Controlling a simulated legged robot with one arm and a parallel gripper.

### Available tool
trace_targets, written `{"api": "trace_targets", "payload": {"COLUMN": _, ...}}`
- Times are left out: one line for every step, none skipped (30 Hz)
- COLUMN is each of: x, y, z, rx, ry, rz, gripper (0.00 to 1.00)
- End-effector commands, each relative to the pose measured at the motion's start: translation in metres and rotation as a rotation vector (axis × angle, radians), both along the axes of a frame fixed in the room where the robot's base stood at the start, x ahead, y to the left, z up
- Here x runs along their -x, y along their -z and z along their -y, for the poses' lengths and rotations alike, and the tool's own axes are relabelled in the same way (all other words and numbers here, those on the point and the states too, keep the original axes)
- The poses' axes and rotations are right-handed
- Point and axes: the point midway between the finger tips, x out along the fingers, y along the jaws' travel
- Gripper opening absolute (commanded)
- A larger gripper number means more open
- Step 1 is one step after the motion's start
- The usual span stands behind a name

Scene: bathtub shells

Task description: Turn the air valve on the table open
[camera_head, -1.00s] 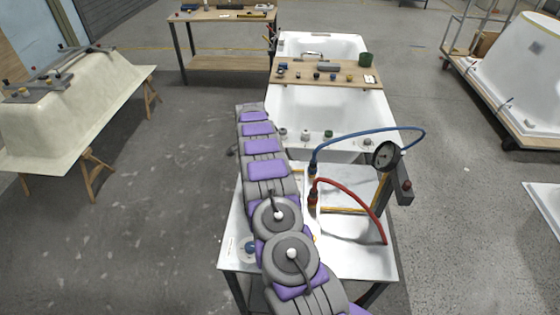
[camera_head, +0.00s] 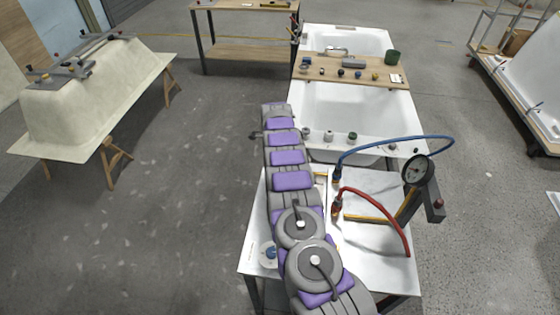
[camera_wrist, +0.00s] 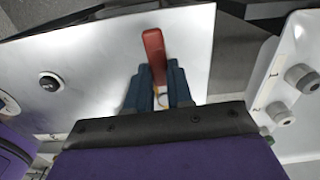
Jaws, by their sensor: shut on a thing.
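In the wrist view the two dark blue fingers of my gripper (camera_wrist: 160,88) stand on either side of a red lever (camera_wrist: 153,48), the handle of the air valve, and are shut on it. The lever sticks out past the fingertips over the bright table top. The valve body is mostly hidden by the fingers; a little brass colour shows between them. In the head view the white table (camera_head: 373,268) stands below my arm, and my arm hides the gripper and the valve.
A blue hose (camera_head: 395,141) and a red hose (camera_head: 385,205) arch over the table near a round pressure gauge (camera_head: 417,170). White bathtubs (camera_head: 360,108) with a wooden board (camera_head: 365,76) across stand behind. A cream tub shell (camera_head: 95,95) on trestles is left, with open floor between.

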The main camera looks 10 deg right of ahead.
Motion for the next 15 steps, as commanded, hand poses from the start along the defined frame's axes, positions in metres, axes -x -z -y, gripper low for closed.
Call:
{"api": "trace_targets", "payload": {"x": -0.0030, "y": -0.0026, "z": -0.0039, "rx": -0.002, "ry": 0.010, "rz": 0.009, "gripper": 0.00}}
{"api": "trace_targets", "payload": {"x": -0.0031, "y": -0.0026, "z": -0.0039, "rx": -0.002, "ry": 0.019, "rz": 0.010, "gripper": 0.00}}
{"api": "trace_targets", "payload": {"x": -0.0033, "y": -0.0026, "z": -0.0039, "rx": -0.003, "ry": 0.028, "rz": 0.010, "gripper": 0.00}}
{"api": "trace_targets", "payload": {"x": -0.0034, "y": -0.0025, "z": -0.0037, "rx": -0.003, "ry": 0.035, "rz": 0.010, "gripper": 0.00}}
{"api": "trace_targets", "payload": {"x": -0.0036, "y": -0.0026, "z": -0.0036, "rx": -0.003, "ry": 0.041, "rz": 0.010, "gripper": 0.00}}
{"api": "trace_targets", "payload": {"x": -0.0039, "y": -0.0027, "z": -0.0035, "rx": -0.002, "ry": 0.047, "rz": 0.011, "gripper": 0.00}}
{"api": "trace_targets", "payload": {"x": -0.0041, "y": -0.0029, "z": -0.0034, "rx": -0.002, "ry": 0.051, "rz": 0.011, "gripper": 0.00}}
{"api": "trace_targets", "payload": {"x": -0.0041, "y": -0.0029, "z": -0.0033, "rx": -0.003, "ry": 0.054, "rz": 0.013, "gripper": 0.00}}
{"api": "trace_targets", "payload": {"x": -0.0043, "y": -0.0031, "z": -0.0032, "rx": -0.003, "ry": 0.057, "rz": 0.013, "gripper": 0.00}}
{"api": "trace_targets", "payload": {"x": -0.0045, "y": -0.0031, "z": -0.0031, "rx": -0.003, "ry": 0.059, "rz": 0.013, "gripper": 0.00}}
{"api": "trace_targets", "payload": {"x": -0.0046, "y": -0.0032, "z": -0.0031, "rx": -0.003, "ry": 0.060, "rz": 0.013, "gripper": 0.00}}
{"api": "trace_targets", "payload": {"x": -0.0048, "y": -0.0033, "z": -0.0031, "rx": -0.003, "ry": 0.061, "rz": 0.014, "gripper": 0.00}}
{"api": "trace_targets", "payload": {"x": -0.0049, "y": -0.0034, "z": -0.0031, "rx": -0.003, "ry": 0.061, "rz": 0.014, "gripper": 0.00}}
{"api": "trace_targets", "payload": {"x": -0.0050, "y": -0.0035, "z": -0.0031, "rx": -0.003, "ry": 0.061, "rz": 0.014, "gripper": 0.00}}
{"api": "trace_targets", "payload": {"x": -0.0052, "y": -0.0036, "z": -0.0031, "rx": -0.002, "ry": 0.061, "rz": 0.014, "gripper": 0.00}}
